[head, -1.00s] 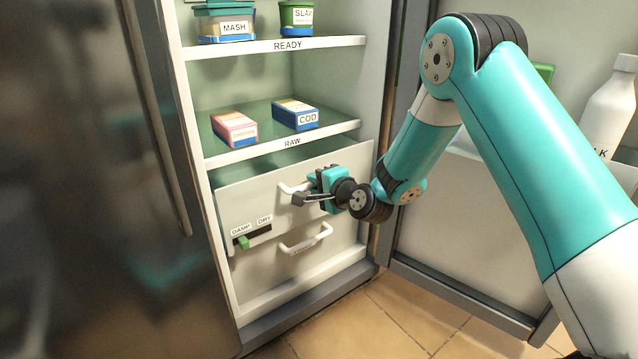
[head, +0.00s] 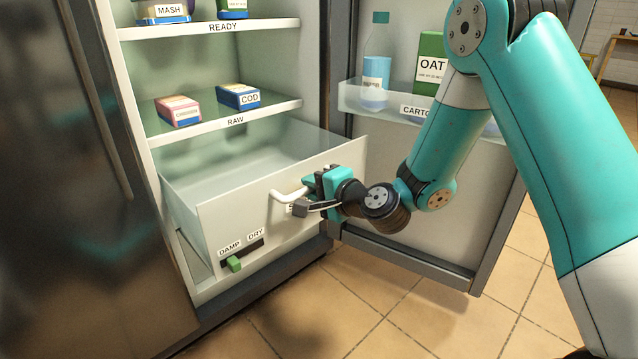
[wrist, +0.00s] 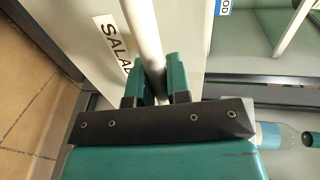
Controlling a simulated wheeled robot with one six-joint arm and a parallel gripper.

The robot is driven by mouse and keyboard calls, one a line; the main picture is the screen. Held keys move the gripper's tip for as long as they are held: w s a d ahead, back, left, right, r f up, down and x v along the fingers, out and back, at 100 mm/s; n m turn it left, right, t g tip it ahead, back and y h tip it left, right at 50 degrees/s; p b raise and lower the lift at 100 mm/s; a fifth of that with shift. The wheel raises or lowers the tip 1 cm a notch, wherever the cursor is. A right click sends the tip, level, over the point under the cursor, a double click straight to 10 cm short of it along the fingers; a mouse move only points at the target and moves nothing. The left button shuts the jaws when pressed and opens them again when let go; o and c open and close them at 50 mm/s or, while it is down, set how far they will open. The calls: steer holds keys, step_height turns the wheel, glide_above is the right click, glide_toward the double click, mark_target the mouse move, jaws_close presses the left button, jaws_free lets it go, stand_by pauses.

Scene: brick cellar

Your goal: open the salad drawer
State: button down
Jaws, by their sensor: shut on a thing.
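The salad drawer (head: 235,210) is pulled well out of the fridge, and its clear, empty-looking tray shows behind the white front. Its white bar handle (head: 287,193) is on the upper part of the front. My gripper (head: 308,190) is shut on this handle. In the wrist view the teal fingers (wrist: 163,82) sit on both sides of the white bar (wrist: 143,30), next to a SALAD label (wrist: 113,42) partly hidden by the fingers. A green slider (head: 234,264) stands at the DAMP end of its slot on the drawer front.
Above the drawer, the RAW shelf (head: 225,122) holds a pink box (head: 178,111) and a COD box (head: 238,96). Tiled floor in front is clear.

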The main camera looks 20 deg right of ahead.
steer(key=shift+s+d, duration=0.2)
steer(key=c, duration=1.1)
jaws_free()
steer(key=shift+a, duration=0.1)
